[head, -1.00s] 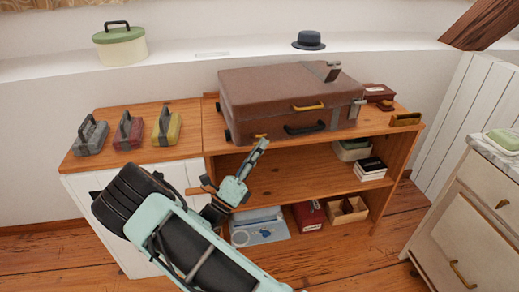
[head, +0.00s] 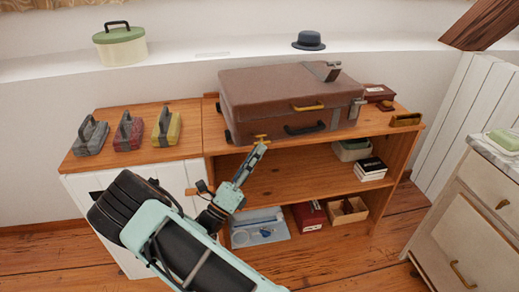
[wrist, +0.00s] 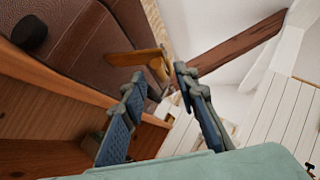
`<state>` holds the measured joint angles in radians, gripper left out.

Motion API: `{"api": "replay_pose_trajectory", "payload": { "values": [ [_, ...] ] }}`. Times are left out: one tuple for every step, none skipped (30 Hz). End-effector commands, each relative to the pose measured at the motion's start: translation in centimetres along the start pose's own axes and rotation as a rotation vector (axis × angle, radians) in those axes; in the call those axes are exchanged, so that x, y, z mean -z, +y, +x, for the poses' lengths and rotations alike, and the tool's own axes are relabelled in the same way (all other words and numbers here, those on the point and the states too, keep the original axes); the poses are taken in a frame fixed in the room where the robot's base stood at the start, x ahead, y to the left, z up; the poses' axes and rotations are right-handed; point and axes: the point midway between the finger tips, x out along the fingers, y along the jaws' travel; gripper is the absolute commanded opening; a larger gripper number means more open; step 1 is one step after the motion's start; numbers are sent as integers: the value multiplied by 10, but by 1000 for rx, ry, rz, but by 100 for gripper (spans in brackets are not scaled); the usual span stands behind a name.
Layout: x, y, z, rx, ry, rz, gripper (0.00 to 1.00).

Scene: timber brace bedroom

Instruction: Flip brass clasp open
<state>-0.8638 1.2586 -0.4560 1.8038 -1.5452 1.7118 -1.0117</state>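A closed brown suitcase (head: 285,90) lies on top of the wooden shelf unit. Its front bears a brass piece (head: 308,106) near the middle, a black carry handle (head: 304,128) and a brass clasp (head: 260,137) lower left. My gripper (head: 262,147) is just in front of and below that lower-left clasp. In the wrist view, my gripper's two fingers (wrist: 158,73) are spread with a gap between them. The suitcase (wrist: 85,45) fills the upper left.
The wooden shelf unit (head: 280,187) holds small boxes on its lower levels. Three handled cases, grey (head: 90,138), red (head: 128,133) and yellow (head: 166,128), stand left of the suitcase. A dark red box (head: 379,92) sits right of it. Open floor lies in front.

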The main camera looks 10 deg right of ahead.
Motion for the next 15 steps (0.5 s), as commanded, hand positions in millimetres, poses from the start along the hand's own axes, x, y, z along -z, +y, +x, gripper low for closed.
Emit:
{"api": "replay_pose_trajectory", "payload": {
  "values": [
    [-1,1,-11,-5,-3,1,28],
    [-1,1,-18,-5,-2,1,28],
    [-1,1,-27,-5,-3,1,28],
    [0,1,-34,-4,-3,0,28],
    [0,1,-40,-4,-3,0,28],
    [0,1,-49,-5,-3,0,28],
    [0,1,-56,-5,-2,0,28],
    [0,1,-61,-4,-3,0,28],
    [0,1,-69,-3,-2,0,28],
    [0,1,-74,-4,-2,0,28],
    [0,1,-79,-5,-2,0,28],
    [0,1,-85,-4,-1,-1,28],
    [0,1,-88,-3,0,-1,28],
    [0,0,-92,-2,-1,0,28],
    [0,0,-95,-2,-1,0,28]
  ]
}}
